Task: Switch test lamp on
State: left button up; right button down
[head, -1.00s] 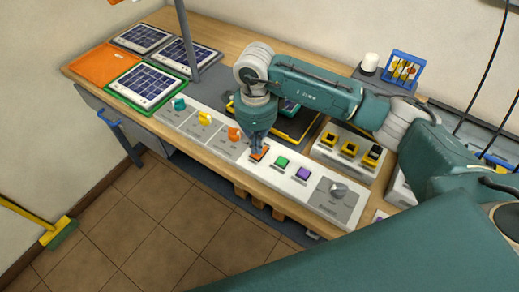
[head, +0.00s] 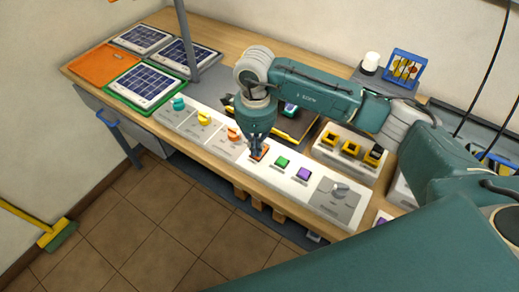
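A long white control panel (head: 318,197) runs along the bench's front edge. It carries an orange square button (head: 262,154), a green button (head: 282,162), a purple button (head: 304,174) and a grey rotary knob (head: 340,189). My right gripper (head: 257,152) points down with its fingertips at the orange button, seemingly touching it and partly covering it. Its fingers look closed together with nothing between them. A small white lamp-like cylinder (head: 371,62) stands on a dark base at the back; it looks pale and bright. My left gripper is not in view.
Teal, yellow and orange turn knobs (head: 204,118) sit left on the panel. Solar panels (head: 147,86) and an orange tray (head: 103,64) lie at the bench's left end. A grey post (head: 187,45) rises there. A yellow-switch box (head: 350,149) stands behind the buttons.

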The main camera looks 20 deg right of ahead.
jog(key=shift+s, duration=0.1)
jog(key=shift+w+r+p, duration=0.2)
jog(key=shift+r+p, duration=0.3)
jog(key=shift+r, duration=0.2)
jog(key=shift+s+r+p, duration=0.1)
jog(key=shift+r+p, duration=1.05)
jog(key=shift+r, duration=1.55)
